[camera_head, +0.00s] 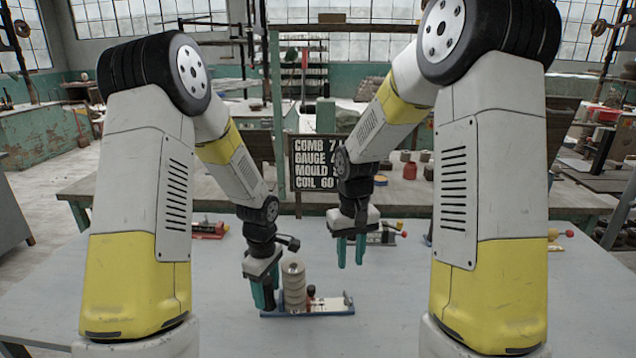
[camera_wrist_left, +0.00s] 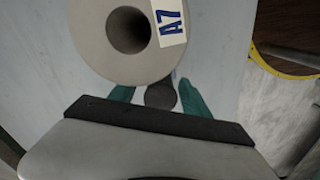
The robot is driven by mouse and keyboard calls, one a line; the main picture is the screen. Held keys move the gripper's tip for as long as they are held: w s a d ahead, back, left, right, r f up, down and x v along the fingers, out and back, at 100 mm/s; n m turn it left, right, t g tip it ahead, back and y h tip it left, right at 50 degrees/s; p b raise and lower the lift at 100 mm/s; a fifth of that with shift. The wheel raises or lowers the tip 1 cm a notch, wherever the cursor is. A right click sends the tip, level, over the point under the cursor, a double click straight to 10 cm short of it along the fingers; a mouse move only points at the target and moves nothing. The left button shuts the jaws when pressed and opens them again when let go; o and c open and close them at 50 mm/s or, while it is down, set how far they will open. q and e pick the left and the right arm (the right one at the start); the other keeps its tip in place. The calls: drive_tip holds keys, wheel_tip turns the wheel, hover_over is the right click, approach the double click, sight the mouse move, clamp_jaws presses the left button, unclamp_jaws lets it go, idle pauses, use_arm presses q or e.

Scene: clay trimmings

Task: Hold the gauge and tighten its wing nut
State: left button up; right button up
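A gauge-like fixture with a blue-edged base (camera_head: 330,311) lies on the table. It carries a beige ringed stack (camera_head: 294,287) and a small dark-and-red knob (camera_head: 311,291). My left gripper (camera_head: 264,294) is low at the stack's left side, fingers pointing down. In the left wrist view its teal fingers (camera_wrist_left: 158,94) stand apart, with a dark round knob (camera_wrist_left: 160,95) between them and gaps beside it. My right gripper (camera_head: 350,251) hangs empty above the table, fingers apart. I cannot make out a wing nut.
A red tool (camera_head: 208,231) lies at the back left of the table. Another fixture (camera_head: 380,238) with a yellow knob is behind my right gripper. A dark sign (camera_head: 315,163) listing comb, gauge, mould and coil stands behind. The front middle of the table (camera_head: 300,340) is clear.

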use_arm(q)
wheel_tip(320, 180, up, 12)
drive_tip(key=shift+f, duration=0.25)
drive_tip(key=s+a+r+m+t+h, duration=0.1)
drive_tip(key=s+a+r+m+t, duration=0.1)
drive_tip(key=s+r+m, duration=0.4)
drive_tip(key=s+a+r+m+t+h, duration=0.1)
drive_tip(key=s+r+m+t, duration=0.3)
drive_tip(key=s+r+m, duration=0.3)
drive_tip(key=s+v, duration=0.1)
drive_tip(key=v, duration=0.6)
drive_tip(key=shift+s+d+f, duration=0.2)
drive_tip(key=shift+s+f, duration=0.1)
use_arm(e)
drive_tip(key=s+d+r+m+t+y, duration=0.1)
drive_tip(key=s+d+r+t, duration=0.1)
drive_tip(key=s+r, duration=0.7)
drive_tip(key=s+d+r+m+t+y, duration=0.1)
drive_tip(key=s+r+t, duration=0.3)
drive_tip(key=s+r, duration=0.4)
drive_tip(key=shift+w+v, duration=0.2)
drive_tip(key=shift+v, duration=1.05)
